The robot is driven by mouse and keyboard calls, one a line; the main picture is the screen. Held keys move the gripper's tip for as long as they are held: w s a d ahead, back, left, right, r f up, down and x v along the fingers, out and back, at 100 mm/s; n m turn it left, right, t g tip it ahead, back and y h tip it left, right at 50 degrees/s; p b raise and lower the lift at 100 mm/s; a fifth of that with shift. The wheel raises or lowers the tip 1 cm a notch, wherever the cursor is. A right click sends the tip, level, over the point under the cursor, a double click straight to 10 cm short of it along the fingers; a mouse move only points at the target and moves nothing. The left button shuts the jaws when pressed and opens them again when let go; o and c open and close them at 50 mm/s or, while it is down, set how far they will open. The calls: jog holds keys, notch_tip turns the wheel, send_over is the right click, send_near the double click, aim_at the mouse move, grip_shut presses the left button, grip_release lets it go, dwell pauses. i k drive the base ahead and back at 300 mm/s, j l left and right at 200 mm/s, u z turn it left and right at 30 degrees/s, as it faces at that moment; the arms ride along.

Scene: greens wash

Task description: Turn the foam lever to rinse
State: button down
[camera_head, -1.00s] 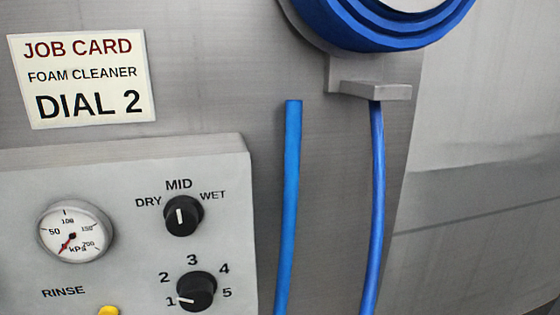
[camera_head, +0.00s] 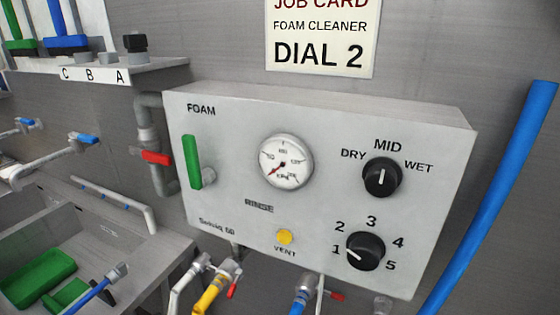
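The foam lever is a green upright handle (camera_head: 192,161) at the left of the grey control panel (camera_head: 330,115). Its upper end is close under the word FOAM. A small grey hub shows beside its lower end. A dark label (camera_head: 259,206) below the gauge is blurred now; RINSE was readable below the gauge in the earlier frame. The pressure gauge (camera_head: 286,161) has its red needle toward the lower left. My gripper is not in view.
The DRY/MID/WET knob (camera_head: 382,177) points to MID; the numbered dial (camera_head: 365,251) points near 1. A yellow VENT button (camera_head: 285,237) is below the gauge. A red-handled valve (camera_head: 156,158) stands left of the panel. A blue hose (camera_head: 490,200) hangs right. The job card (camera_head: 320,40) reads DIAL 2.

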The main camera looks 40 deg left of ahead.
aim_at(198, 180)
jog(key=u, duration=1.3)
